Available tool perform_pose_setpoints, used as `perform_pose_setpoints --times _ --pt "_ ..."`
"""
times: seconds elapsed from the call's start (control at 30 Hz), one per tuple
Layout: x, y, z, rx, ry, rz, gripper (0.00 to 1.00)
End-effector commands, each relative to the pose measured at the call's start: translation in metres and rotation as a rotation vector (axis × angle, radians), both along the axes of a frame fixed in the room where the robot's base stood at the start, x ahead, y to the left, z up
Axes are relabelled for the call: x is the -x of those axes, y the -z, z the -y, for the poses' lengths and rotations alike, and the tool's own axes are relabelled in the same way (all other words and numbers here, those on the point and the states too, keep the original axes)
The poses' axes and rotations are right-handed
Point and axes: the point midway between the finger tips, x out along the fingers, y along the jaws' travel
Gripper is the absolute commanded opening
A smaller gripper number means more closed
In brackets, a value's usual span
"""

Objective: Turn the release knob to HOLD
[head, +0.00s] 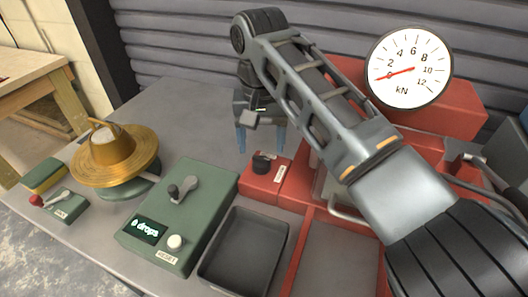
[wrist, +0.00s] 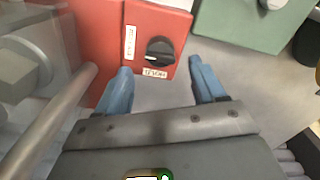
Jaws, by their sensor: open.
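The release knob (head: 261,163) is a black round knob on a small red box (head: 254,183). In the wrist view the knob (wrist: 160,54) shows a pale pointer mark toward the left, on the side of an upright label (wrist: 130,42) too small to read surely. Another label (wrist: 155,72), upside down and seeming to read HOLD, lies just below the knob. My gripper (head: 254,141) is open and empty, its blue fingers behind the red box in the head view. In the wrist view its fingertips (wrist: 160,68) lie left and right of the knob, apart from it.
A red test machine with a round kN dial (head: 409,68) stands right, its needle near zero. A green box (head: 178,216) with a crank and white button, a dark tray (head: 243,250) and a brass flow table (head: 115,160) stand left and front. My arm crosses above the machine.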

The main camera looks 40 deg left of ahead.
Motion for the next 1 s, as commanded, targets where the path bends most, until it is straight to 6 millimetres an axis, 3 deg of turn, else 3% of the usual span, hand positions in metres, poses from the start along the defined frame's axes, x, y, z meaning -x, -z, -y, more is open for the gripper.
perform_pose_setpoints --times 0.3,0.67,1.0 --pt "0.000 0.042 0.000 0.002 0.000 -0.001 0.69" --pt "0.000 0.049 0.000 0.000 0.000 0.000 0.69" --pt "0.000 0.049 0.000 0.000 0.000 0.000 0.38"
